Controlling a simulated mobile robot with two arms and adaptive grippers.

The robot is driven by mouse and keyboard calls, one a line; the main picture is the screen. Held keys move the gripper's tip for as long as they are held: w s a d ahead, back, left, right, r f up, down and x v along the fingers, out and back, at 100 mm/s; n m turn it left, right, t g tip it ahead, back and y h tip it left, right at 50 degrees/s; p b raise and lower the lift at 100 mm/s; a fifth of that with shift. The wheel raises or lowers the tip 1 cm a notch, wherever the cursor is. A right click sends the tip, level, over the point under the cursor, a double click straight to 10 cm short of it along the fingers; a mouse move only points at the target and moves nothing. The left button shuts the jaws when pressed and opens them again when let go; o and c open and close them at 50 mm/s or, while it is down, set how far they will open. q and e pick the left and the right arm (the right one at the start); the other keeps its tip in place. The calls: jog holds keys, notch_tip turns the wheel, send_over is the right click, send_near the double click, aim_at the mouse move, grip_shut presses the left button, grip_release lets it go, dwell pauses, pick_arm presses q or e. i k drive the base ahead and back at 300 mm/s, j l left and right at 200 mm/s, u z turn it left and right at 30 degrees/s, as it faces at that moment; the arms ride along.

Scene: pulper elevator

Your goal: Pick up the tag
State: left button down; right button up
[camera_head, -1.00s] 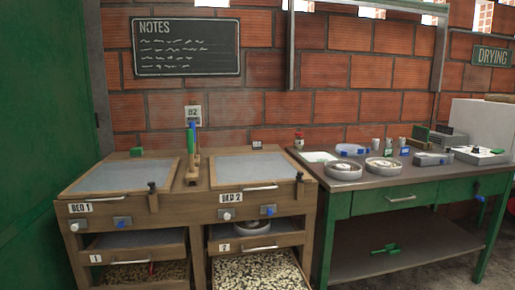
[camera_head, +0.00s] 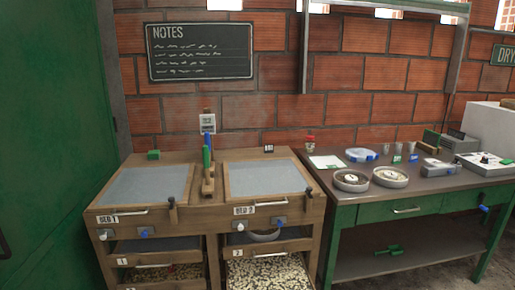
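Several small tag-like pieces are in view, and I cannot tell which one is the task's tag. A small green tag (camera_head: 397,158) and a small blue tag (camera_head: 413,158) stand on the right worktable. A small dark tag with light marks (camera_head: 268,149) stands at the back edge of the wooden bench, behind bed 2. None of them is being held. Neither of my grippers can be made out in the head view.
The wooden bench (camera_head: 208,222) has two grey beds and drawers with beans below. The green-framed worktable (camera_head: 440,186) holds two round bowls (camera_head: 351,181) (camera_head: 391,177), a blue-lidded container (camera_head: 361,155) and grey devices. A green wall or door (camera_head: 55,130) closes the left side.

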aim_at(268, 148)
jog(key=i+l+u, duration=0.1)
jog(key=u, duration=0.35)
jog(key=i+l+u, duration=0.1)
jog(key=u, duration=0.35)
jog(key=l+u, duration=0.4)
jog(key=i+l+u, duration=0.1)
jog(key=u, duration=0.35)
